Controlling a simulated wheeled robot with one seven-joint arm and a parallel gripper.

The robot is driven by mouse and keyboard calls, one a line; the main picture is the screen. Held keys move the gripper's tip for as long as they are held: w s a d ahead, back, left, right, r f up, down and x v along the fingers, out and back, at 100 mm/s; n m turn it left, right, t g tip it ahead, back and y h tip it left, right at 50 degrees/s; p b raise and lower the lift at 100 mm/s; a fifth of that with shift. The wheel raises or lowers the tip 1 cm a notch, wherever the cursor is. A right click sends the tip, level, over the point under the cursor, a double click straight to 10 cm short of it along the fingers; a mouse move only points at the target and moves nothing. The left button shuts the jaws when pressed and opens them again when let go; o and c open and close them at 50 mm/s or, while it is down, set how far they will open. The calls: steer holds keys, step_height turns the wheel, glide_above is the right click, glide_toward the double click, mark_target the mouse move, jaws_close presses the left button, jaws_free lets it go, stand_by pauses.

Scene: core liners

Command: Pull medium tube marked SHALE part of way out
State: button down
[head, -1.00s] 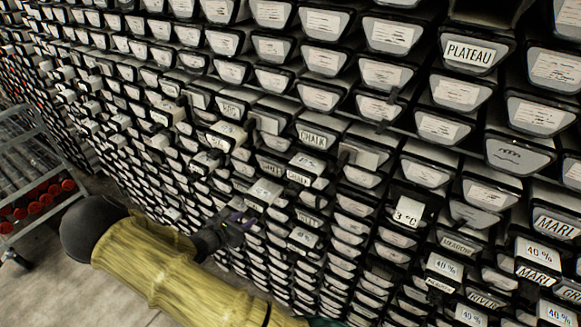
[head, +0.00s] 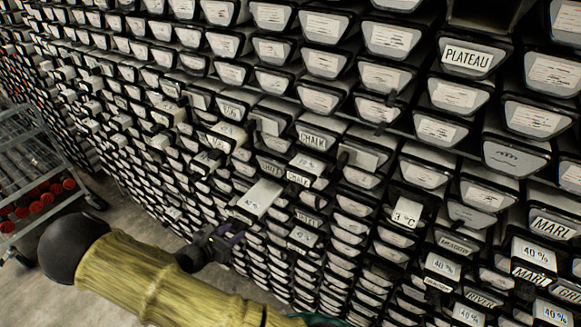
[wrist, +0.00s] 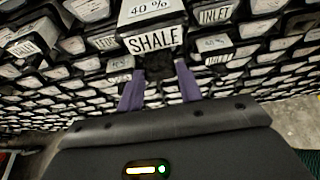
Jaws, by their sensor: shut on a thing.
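The tube marked SHALE (wrist: 155,40) fills the top middle of the wrist view, with a "40 %" label on its top face and the SHALE plate on its front. In the head view the pale tube (head: 258,199) juts well out from its slot in the wall of tubes, beyond its neighbours. My gripper (wrist: 160,90) shows as two purple fingers just below the SHALE plate, shut on the tube's front. The exact grip point is partly hidden. In the head view my gripper (head: 228,240) is just below the tube's front end.
The wall of trapezoid-fronted tubes surrounds the SHALE tube. A metal cart (head: 35,165) with red-ended items stands at left. Bare floor (head: 130,215) lies in front of the wall.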

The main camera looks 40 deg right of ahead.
steer(key=s+a+p, duration=0.1)
steer(key=s+a, duration=0.1)
steer(key=a, duration=0.6)
steer(key=s+a+p, duration=0.1)
steer(key=s+a, duration=0.2)
steer(key=a, duration=0.5)
steer(key=shift+s, duration=0.35)
stand_by(1.1)
steer(key=c, duration=0.9)
jaws_free()
steer(key=shift+o, duration=0.2)
steer(key=b+v, duration=0.4)
steer(key=v, duration=1.3)
steer(key=shift+r+b, duration=0.15)
steer(key=shift+b, duration=0.25)
steer(key=shift+s+a, duration=0.1)
